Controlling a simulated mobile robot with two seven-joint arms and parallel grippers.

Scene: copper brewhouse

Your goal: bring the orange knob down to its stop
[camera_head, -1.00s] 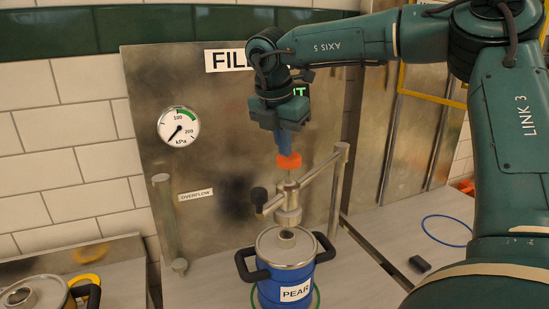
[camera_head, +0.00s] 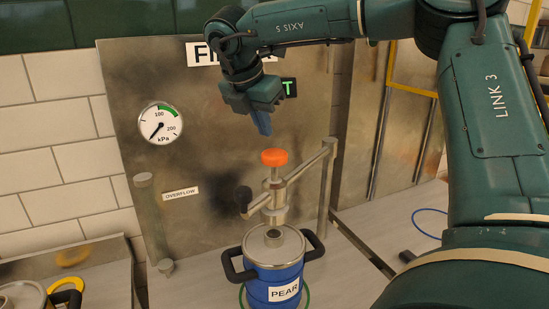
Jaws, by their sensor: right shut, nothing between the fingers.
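The orange knob (camera_head: 274,157) sits on top of a vertical metal stem, part of the filler head (camera_head: 275,208) that a side arm carries above the keg. A gap shows between the head and the neck of the blue keg (camera_head: 272,275), labelled PEAR. My right gripper (camera_head: 263,130) is above and slightly left of the knob, apart from it, with its blue fingers shut and empty, pointing down. My left gripper is not in view.
A metal back panel (camera_head: 215,125) stands behind, with a kPa gauge (camera_head: 160,123) and an OVERFLOW label (camera_head: 181,193). A dark-knobbed lever (camera_head: 243,195) juts left from the head. A blue ring (camera_head: 430,222) lies on the right bench. Another keg (camera_head: 25,296) stands lower left.

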